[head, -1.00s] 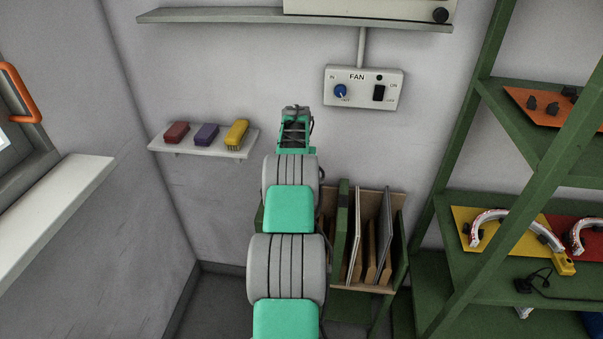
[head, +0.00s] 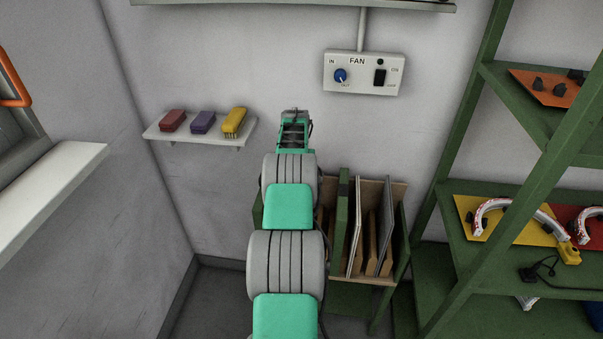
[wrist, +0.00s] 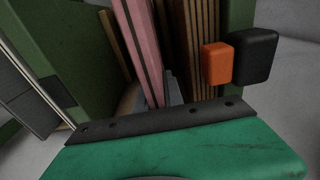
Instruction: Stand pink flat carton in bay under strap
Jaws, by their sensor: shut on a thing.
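The pink flat carton (wrist: 138,45) shows in the wrist view as a tall, thin slab with dark lines along its edge. It leans slightly, its lower end at my gripper (wrist: 170,95), which is shut on it. Only a little grey of the fingers shows above my dark wrist plate. The green rack (head: 343,215) stands upright, low at the wall; green panels (wrist: 52,40) flank the carton in the wrist view. In the head view my arm hides the gripper and carton. I cannot make out the strap for certain.
Grey-faced boards (head: 379,230) stand in the rack's right bays. In the wrist view, an orange block (wrist: 216,64) and a black block (wrist: 255,57) sit close on the right. A wall shelf (head: 190,138) holds brushes. A green shelving unit (head: 462,230) stands right.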

